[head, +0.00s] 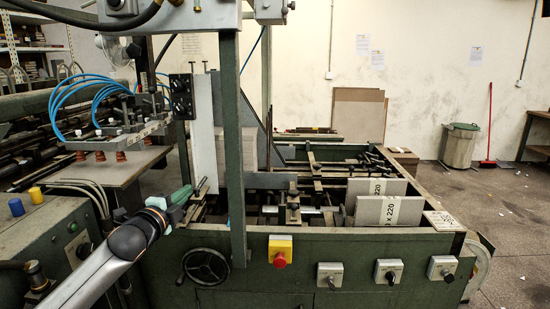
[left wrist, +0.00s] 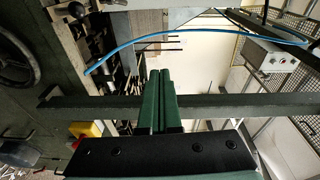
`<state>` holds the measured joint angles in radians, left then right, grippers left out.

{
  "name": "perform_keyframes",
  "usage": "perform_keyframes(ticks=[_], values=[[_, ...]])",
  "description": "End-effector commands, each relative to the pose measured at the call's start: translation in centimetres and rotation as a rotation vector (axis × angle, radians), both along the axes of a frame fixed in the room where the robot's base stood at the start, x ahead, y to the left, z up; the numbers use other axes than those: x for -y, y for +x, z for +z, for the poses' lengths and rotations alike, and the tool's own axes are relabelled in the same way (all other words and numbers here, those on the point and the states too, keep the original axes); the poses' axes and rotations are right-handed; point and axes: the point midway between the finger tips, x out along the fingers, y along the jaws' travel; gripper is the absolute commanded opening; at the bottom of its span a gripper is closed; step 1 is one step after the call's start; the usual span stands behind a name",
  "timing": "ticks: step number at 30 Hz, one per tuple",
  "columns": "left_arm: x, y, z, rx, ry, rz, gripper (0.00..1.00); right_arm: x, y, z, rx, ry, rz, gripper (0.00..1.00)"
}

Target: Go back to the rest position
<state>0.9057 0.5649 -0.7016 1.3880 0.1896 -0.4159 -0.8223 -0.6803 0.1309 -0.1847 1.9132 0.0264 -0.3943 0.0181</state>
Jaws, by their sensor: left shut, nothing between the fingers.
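My left gripper (head: 186,191) reaches in from the lower left to the green feeder machine (head: 315,245), beside its upright post (head: 234,140). Its two green fingers (left wrist: 160,88) are pressed together in the left wrist view, with nothing between them. The machine's dark green bar (left wrist: 230,105) crosses behind the fingers in that view. Two grey boards or stacks, one behind (head: 360,188) and one in front (head: 372,211), lie in the feeder bed, both marked 220. My right gripper is not in view.
A black handwheel (head: 205,267), a yellow box with a red button (head: 280,252) and several switches sit on the machine's front. Blue hoses (head: 75,98) hang at the left. A bin (head: 460,145) and red broom (head: 489,125) stand by the wall. The floor at right (head: 500,205) is mostly clear.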

Motion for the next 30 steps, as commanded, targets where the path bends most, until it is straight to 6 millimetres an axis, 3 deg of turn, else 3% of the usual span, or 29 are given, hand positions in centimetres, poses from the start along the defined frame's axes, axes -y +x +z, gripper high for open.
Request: perform_keyframes(ticks=[1, 5, 11, 15, 21, 30], values=[[1.1, -0.7, -2.8, -0.042, -0.04, -0.016, 0.0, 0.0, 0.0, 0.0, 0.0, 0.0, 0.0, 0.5], [3.0, -2.7, -8.0, -0.127, -0.151, -0.039, 0.0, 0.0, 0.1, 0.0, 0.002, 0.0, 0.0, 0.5], [6.0, -7.9, -17.3, -0.295, -0.376, -0.047, 0.0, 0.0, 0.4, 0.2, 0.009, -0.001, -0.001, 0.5], [7.5, -13.0, -23.8, -0.429, -0.565, -0.015, 0.0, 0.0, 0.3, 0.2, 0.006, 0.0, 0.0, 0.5], [8.5, -21.4, -31.4, -0.604, -0.831, 0.088, 0.0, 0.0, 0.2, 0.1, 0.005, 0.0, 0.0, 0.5], [7.3, -35.2, -39.3, -0.808, -1.18, 0.359, 0.0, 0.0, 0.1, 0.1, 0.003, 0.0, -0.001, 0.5]])
